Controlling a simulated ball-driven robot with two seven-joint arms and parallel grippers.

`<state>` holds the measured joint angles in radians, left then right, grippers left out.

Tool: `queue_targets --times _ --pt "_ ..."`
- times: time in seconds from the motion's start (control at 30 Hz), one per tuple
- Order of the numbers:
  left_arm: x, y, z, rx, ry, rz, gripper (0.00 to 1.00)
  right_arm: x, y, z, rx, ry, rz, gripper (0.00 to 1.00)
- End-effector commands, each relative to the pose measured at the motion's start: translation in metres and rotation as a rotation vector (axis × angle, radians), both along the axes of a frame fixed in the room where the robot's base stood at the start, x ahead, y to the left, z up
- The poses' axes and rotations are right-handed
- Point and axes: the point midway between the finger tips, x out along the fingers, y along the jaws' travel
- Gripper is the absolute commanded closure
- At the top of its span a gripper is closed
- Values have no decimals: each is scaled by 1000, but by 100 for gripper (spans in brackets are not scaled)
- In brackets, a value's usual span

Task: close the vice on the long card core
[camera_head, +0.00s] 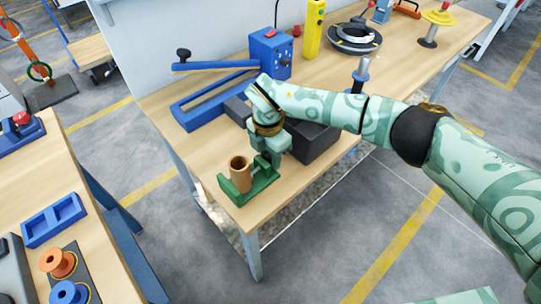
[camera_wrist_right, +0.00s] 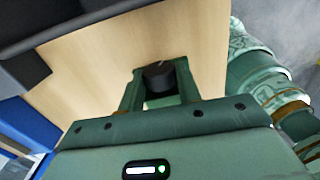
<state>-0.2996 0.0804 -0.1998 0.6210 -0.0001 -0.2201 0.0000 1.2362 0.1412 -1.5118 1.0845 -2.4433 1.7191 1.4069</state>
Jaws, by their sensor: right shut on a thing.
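The green vice (camera_head: 237,196) sits at the near left corner of the wooden bench. The brown card core (camera_head: 239,175) stands upright in it, a hollow tube with its open end up. My right gripper (camera_head: 270,160) points down at the vice's right end, beside the core. In the right wrist view its fingers are shut on a dark round knob (camera_wrist_right: 160,77). The gripper hides the vice's right side, so I cannot tell whether the jaw touches the core. My left gripper is not in view.
Behind the vice are dark grey blocks (camera_head: 313,142) and a blue long-armed device (camera_head: 205,101). A dark ring-shaped reel (camera_head: 354,38) lies farther back. A second table at the left holds a blue tray (camera_head: 53,221) and orange (camera_head: 58,262) and blue spools.

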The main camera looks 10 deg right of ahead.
Motion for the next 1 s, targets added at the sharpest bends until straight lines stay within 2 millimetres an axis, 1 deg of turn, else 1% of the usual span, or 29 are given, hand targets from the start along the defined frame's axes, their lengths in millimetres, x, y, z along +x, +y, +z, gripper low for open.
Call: queue_targets --times 0.03,0.1,0.23,0.4,0.6,0.63,0.67,0.7,1.0 --pt "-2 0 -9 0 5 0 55 3 1 -4 -30 34 -3 89" --pt "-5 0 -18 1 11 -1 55 4 2 -6 -68 87 -3 89" --pt "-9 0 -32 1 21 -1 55 4 2 -7 -118 159 -2 89" --pt "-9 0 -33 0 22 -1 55 4 2 -1 -132 182 -3 89" --pt "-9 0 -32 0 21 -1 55 3 2 0 -131 180 -3 89" --pt "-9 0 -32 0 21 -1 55 3 2 0 -131 180 -3 58" --pt "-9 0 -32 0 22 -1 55 3 2 0 -131 180 -3 50" --pt "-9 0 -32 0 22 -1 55 3 2 0 -131 180 -3 44" --pt "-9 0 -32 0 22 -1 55 4 2 2 -131 180 -3 44"
